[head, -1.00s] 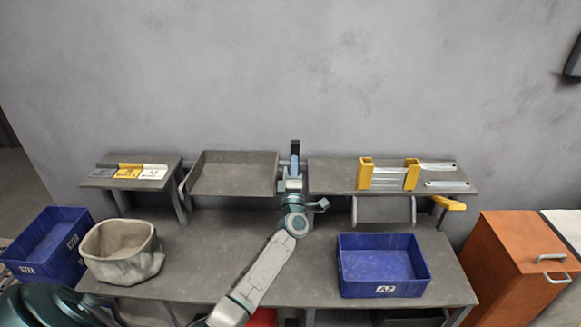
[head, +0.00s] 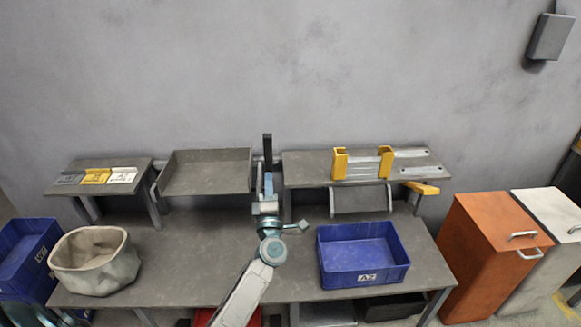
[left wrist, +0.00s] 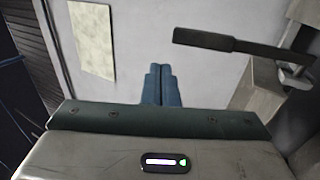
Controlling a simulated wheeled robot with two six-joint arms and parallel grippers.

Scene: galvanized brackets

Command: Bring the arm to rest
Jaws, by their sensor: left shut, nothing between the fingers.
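My left gripper (head: 268,181) is raised over the middle of the workbench, between the grey tray and the right-hand shelf. In the left wrist view its blue fingers (left wrist: 158,84) are together with nothing between them, and the wall lies beyond. A dark post (head: 267,149) stands behind the gripper in the head view; a dark bar (left wrist: 203,40) shows at the upper right of the left wrist view. My right gripper is not in view.
The workbench (head: 190,262) holds a grey fabric bin (head: 95,262) at left and a blue A2 crate (head: 362,254) at right. Galvanized brackets (head: 412,163) lie on the right shelf beside yellow holders (head: 340,163). A grey tray (head: 207,173) is left of the gripper. Orange (head: 490,245) and white cabinets stand right.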

